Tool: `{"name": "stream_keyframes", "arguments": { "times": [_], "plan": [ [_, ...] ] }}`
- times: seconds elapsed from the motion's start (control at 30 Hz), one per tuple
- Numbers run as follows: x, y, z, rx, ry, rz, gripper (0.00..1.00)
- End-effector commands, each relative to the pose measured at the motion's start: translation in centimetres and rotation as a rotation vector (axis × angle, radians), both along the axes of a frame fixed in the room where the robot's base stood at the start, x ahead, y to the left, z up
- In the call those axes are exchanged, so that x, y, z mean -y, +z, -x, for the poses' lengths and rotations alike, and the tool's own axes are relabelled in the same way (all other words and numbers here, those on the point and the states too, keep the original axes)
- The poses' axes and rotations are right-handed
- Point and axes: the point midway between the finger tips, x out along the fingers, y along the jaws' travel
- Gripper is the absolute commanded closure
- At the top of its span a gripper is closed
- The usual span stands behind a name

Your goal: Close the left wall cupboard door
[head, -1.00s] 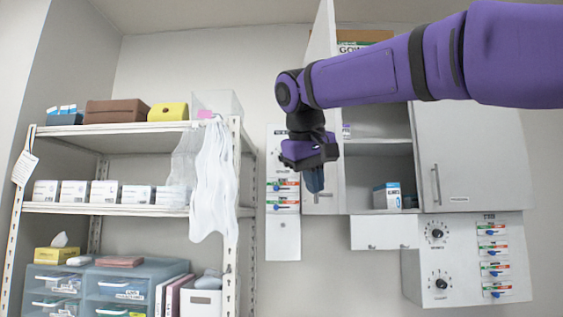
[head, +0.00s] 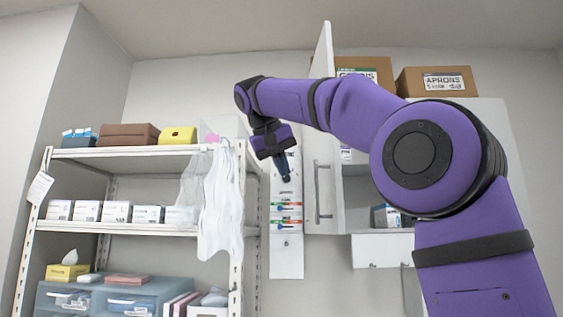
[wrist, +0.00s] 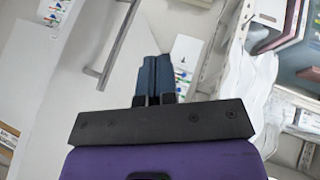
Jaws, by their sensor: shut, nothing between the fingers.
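The left wall cupboard door (head: 324,150) stands open, swung out toward me, and I see it at a steep angle in the head view. Its vertical bar handle (head: 318,192) is on the lower part. In the wrist view the door face (wrist: 62,85) fills the left side, with the handle (wrist: 118,42) left of the fingers. My gripper (head: 286,179) is shut and empty, pointing down to the left of the door in the head view. In the wrist view the shut blue fingers (wrist: 154,78) are apart from the handle. My arm hides much of the cupboard.
A white shelf rack (head: 150,150) with boxes and a draped translucent sheet (head: 222,205) stands left of my gripper. A wall panel (head: 286,255) with coloured labels is behind it. Cardboard boxes (head: 435,80) sit on top of the cupboard.

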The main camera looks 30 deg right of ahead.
Motion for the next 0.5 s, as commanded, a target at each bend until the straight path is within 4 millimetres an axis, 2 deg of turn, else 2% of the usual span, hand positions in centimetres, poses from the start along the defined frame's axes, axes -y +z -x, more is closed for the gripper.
{"name": "stream_keyframes", "arguments": {
  "times": [0.33, 0.5],
  "plan": [
    [3.7, -5.2, -1.5, -0.004, -0.003, 0.000, 1.00],
    [6.0, -5.1, -0.8, 0.000, -0.002, -0.001, 1.00]
  ]
}}
